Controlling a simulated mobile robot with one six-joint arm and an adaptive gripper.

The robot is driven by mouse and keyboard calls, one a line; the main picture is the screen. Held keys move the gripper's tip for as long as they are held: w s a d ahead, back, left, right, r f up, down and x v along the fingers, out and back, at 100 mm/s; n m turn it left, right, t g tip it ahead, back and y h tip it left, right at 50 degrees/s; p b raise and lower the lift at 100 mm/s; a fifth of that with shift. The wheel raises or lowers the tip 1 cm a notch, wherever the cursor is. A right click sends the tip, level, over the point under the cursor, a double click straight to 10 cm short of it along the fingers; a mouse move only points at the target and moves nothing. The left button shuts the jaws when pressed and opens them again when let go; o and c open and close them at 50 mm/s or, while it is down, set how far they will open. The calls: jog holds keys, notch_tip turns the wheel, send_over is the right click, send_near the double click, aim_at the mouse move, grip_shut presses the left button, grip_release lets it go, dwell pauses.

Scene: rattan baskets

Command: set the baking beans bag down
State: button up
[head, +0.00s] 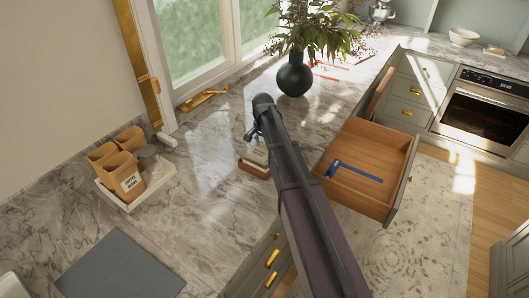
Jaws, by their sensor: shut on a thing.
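My arm reaches across the marble counter from the lower right. My gripper (252,133) is at its far end, above the counter, its fingers small and partly hidden by the arm. Just below the fingers is a small pale item with a brown lower part, which I take to be the baking beans bag (257,155). My gripper is shut on it. The arm hides its right side, and no label on it is readable. I cannot tell whether its underside touches the counter.
A white tray (158,181) at left holds several brown bags, the front one labelled (130,181). A dark vase (295,76) with a plant stands behind my gripper. A grey mat (118,268) lies front left. An open drawer (365,150) holds a blue item (350,172). Counter between tray and gripper is clear.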

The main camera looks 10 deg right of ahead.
aim_at(263, 148)
jog(key=shift+f+b, duration=1.9)
jog(key=shift+f, duration=0.1)
jog(key=o, duration=1.3)
jog(key=shift+o, duration=0.2)
notch_tip(263, 148, up, 12)
jog(key=p, duration=1.2)
